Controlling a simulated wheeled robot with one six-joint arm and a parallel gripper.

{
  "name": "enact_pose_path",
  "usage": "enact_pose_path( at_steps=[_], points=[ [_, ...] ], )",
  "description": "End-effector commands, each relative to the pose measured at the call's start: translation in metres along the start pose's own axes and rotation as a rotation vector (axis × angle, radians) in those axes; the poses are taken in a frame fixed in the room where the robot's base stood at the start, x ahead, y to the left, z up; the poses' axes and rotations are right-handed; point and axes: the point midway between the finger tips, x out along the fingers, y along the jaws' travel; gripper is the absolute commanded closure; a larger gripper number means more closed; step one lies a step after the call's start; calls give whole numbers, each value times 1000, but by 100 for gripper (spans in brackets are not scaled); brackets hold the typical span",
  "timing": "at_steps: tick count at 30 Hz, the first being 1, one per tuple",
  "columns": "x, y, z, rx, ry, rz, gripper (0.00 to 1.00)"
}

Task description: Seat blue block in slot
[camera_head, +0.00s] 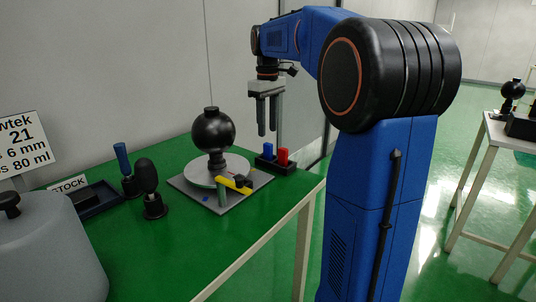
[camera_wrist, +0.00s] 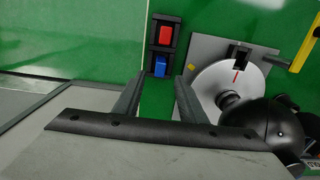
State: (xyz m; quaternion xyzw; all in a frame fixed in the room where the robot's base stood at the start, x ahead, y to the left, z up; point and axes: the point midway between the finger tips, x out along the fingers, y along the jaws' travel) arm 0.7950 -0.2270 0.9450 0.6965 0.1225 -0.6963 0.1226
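The blue block (camera_head: 267,146) stands in a black two-place holder (camera_head: 262,165) at the back right of the green table, beside a red block (camera_head: 282,156). In the wrist view the blue block (camera_wrist: 160,67) is nearer my gripper than the red block (camera_wrist: 166,35). My gripper (camera_head: 267,131) hangs pointing down above the holder area, open and empty. In the wrist view its two fingertips (camera_wrist: 160,78) lie either side of the blue block's line, apart from it. A small black fitting (camera_head: 243,181) sits on the grey plate; I cannot tell whether it has the slot.
A black ball on a stem (camera_head: 212,130) stands on a white disc (camera_head: 236,165) on the grey plate (camera_head: 258,181), with a yellow bar (camera_head: 234,186) in front. Black-based tools (camera_head: 151,190), a stock tray (camera_head: 98,200) and a grey canister (camera_head: 45,250) fill the left.

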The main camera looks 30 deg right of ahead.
Motion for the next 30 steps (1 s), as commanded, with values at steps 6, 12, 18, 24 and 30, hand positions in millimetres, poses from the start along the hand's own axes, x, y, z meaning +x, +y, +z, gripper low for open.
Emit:
enact_pose_path(
  at_steps=[6,12,18,24,30],
  points=[
    [25,0,2,0,-2,-2,62],
    [47,0,2,0,-1,-1,62],
    [51,0,2,0,0,0,62],
    [51,0,2,0,0,0,84],
    [51,0,2,0,0,0,100]
  ],
)
